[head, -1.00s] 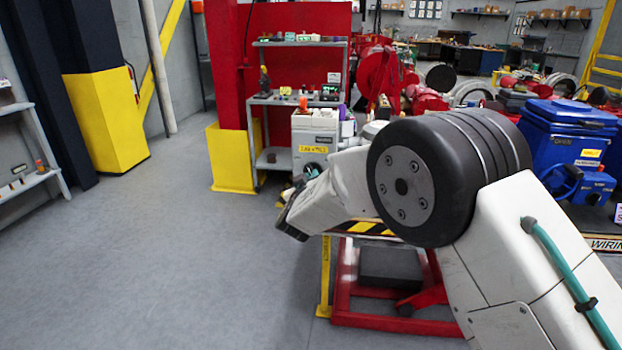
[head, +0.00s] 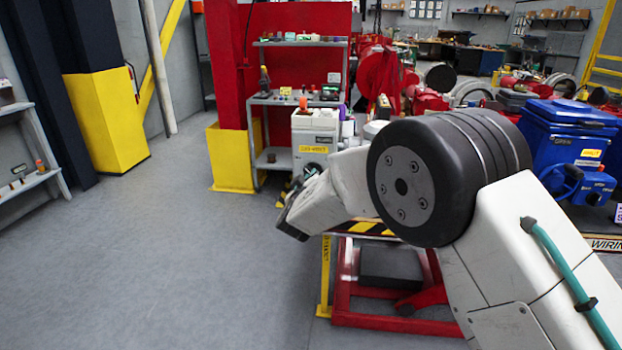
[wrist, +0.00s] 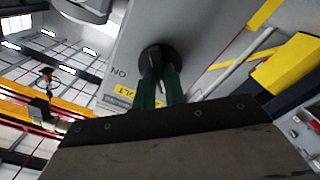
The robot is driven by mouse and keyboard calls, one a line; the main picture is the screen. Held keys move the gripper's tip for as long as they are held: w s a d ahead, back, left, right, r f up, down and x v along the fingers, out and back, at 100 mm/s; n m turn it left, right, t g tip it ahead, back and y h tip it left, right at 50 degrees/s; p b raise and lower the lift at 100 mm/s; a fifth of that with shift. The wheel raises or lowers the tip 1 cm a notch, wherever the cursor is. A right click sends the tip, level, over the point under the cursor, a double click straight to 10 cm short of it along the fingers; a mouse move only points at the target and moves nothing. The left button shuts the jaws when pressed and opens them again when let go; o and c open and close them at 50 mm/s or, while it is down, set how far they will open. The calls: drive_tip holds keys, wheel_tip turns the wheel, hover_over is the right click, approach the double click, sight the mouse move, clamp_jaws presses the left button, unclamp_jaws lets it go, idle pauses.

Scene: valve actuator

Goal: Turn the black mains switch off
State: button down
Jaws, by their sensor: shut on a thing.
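The black mains switch (wrist: 155,57) is a round knob on a light grey panel (wrist: 205,30) in the wrist view. The letters "NO" and a yellow label stand beside it. My gripper (wrist: 160,72) has two green fingers that reach up to the knob and are shut on it. The fingertips hide part of the knob, so its exact angle is hard to read.
A grey cabinet with a yellow label (head: 314,150) stands beyond my arm. A red frame stand (head: 345,300) is below it. A grey shelf rack (head: 265,140) and a yellow post base (head: 230,158) are behind. The floor at left is clear.

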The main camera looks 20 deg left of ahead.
drive_tip(key=c, duration=1.5)
unclamp_jaws()
drive_tip(key=shift+o, duration=0.2)
drive_tip(key=shift+s, duration=0.1)
drive_tip(key=v, duration=0.7)
drive_tip(key=shift+s, duration=0.3)
